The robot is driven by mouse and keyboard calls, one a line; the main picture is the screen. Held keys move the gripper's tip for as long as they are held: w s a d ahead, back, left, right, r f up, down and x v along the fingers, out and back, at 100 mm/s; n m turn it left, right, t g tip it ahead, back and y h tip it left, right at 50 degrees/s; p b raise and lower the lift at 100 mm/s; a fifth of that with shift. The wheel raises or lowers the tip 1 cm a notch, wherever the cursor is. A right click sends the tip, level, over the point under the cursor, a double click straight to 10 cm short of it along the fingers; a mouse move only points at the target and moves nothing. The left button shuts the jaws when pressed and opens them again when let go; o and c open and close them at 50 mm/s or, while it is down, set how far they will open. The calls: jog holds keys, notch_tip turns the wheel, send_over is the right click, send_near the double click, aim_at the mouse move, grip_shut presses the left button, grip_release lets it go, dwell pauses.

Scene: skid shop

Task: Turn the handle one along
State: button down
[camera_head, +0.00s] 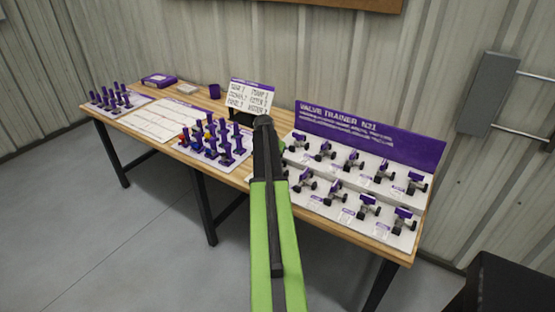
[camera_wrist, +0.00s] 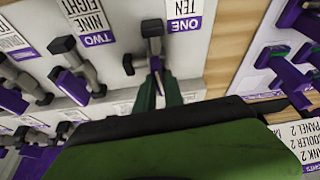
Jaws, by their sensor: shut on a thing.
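The valve trainer board (camera_head: 370,135) stands at the right end of the bench in the head view, with two rows of grey valves with purple handles and black ends. In the wrist view, my gripper (camera_wrist: 158,92) has its green fingers closed around the purple handle (camera_wrist: 156,66) of a grey valve (camera_wrist: 153,34). This valve is beside an upside-down label (camera_wrist: 184,26) reading ONE and TEN. The handle points toward my gripper, in line with the fingers. In the head view my arm hides the fingertips and this valve.
Neighbouring valves (camera_wrist: 77,62) are to the left in the wrist view. A rack of purple pegs (camera_head: 220,143) stands left of my arm in the head view, with a lettered sign (camera_head: 250,97) behind. A grey wall box (camera_head: 488,92) is at the right.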

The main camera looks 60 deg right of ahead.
jog(key=shift+m+g, duration=0.3)
jog(key=shift+m, duration=0.3)
jog(key=c, duration=1.4)
grip_release()
jog(key=shift+c, duration=0.2)
jog(key=shift+r, duration=0.1)
jog(key=p+v, duration=1.6)
jog(key=v, duration=0.1)
jog(key=shift+s+r, duration=0.1)
